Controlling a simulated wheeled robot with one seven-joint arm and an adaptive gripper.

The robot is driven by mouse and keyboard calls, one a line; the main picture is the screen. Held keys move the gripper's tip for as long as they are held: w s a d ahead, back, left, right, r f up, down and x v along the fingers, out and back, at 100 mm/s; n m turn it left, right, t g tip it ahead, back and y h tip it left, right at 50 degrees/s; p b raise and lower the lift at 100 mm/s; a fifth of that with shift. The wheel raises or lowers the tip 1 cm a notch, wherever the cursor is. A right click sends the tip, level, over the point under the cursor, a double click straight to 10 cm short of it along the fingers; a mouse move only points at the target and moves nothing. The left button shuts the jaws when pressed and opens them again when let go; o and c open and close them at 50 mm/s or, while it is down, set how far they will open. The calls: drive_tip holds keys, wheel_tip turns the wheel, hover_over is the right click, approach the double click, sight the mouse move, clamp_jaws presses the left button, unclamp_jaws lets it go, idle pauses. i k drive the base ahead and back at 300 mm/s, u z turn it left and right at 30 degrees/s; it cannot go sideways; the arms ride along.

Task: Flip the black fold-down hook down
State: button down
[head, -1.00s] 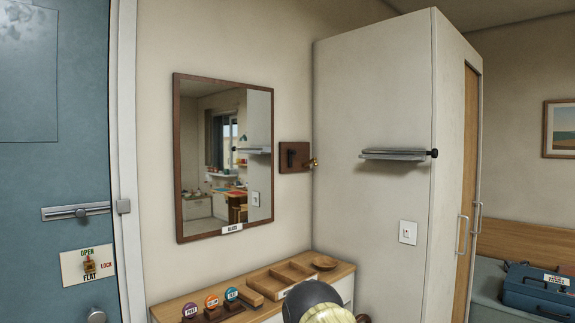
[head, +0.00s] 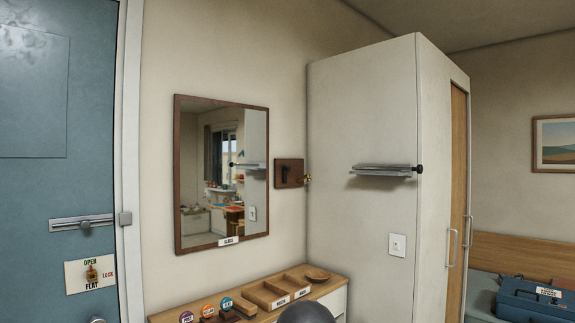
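A small dark wooden plaque (head: 279,174) is fixed to the wall between the mirror and the tall white cabinet. A black hook (head: 286,175) is mounted on the plaque. It looks folded up flat against the wood, but it is too small to be sure. A small brass piece (head: 307,178) sticks out at the plaque's right edge. My gripper is not in view. Only a dark rounded part, probably of my arm, shows at the bottom edge, well below the hook and apart from it.
A framed mirror (head: 222,172) hangs left of the plaque. The white cabinet (head: 365,110) stands close on its right, with a grey fold-down shelf (head: 383,170) jutting out. Below is a wooden-topped unit (head: 262,307) with trays and round labelled items. A blue door (head: 60,180) is at left.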

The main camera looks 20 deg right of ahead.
sight(285, 168)
drive_tip(key=z, duration=0.05)
drive_tip(key=k, duration=1.1)
drive_tip(key=z, duration=0.35)
drive_tip(key=i, duration=0.3)
drive_tip(key=z, duration=0.7)
drive_tip(key=i, duration=1.6)
drive_tip(key=u, duration=0.9)
drive_tip(key=i, duration=0.35)
drive_tip(key=u, duration=0.3)
